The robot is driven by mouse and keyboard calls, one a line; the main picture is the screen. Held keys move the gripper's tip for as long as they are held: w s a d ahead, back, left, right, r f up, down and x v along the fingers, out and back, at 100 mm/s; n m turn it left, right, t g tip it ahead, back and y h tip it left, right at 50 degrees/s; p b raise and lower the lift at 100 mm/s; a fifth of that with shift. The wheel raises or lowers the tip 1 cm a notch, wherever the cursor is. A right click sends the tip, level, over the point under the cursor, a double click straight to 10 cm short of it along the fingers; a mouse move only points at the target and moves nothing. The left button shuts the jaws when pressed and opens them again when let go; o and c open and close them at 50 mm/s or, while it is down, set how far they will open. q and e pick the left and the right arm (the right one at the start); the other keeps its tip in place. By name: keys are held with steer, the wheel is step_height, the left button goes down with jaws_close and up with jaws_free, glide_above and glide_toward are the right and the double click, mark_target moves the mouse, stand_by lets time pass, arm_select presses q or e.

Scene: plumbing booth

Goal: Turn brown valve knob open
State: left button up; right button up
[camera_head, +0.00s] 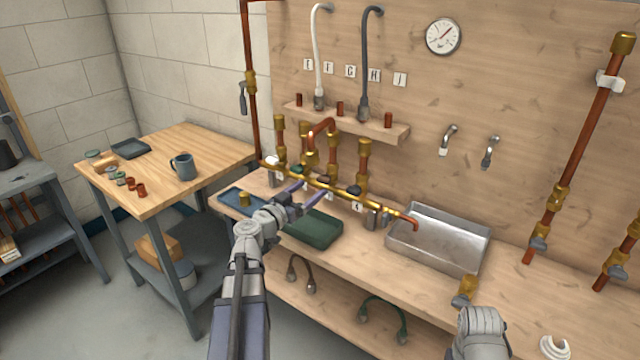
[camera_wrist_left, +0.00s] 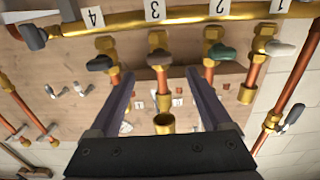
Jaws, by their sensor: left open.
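The brown valve knob (camera_head: 323,178) sits on the brass manifold pipe, between a green knob (camera_head: 297,169) and a dark knob (camera_head: 354,190). In the left wrist view the fingertips (camera_wrist_left: 161,73) are on either side of the knob's line; contact cannot be told. Only a grey link of my right arm shows at the lower right.
A metal basin (camera_head: 437,240) stands to the right. Vertical copper pipes (camera_head: 364,160) rise behind the knobs. A wooden side table (camera_head: 165,195) with a mug is at the left.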

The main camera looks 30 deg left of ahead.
mark_target(321, 181)
arm_select(q)
steer(key=w, duration=0.6)
steer(key=shift+d, duration=0.25)
steer(key=shift+s, duration=0.1)
jaws_close()
stand_by(0.3)
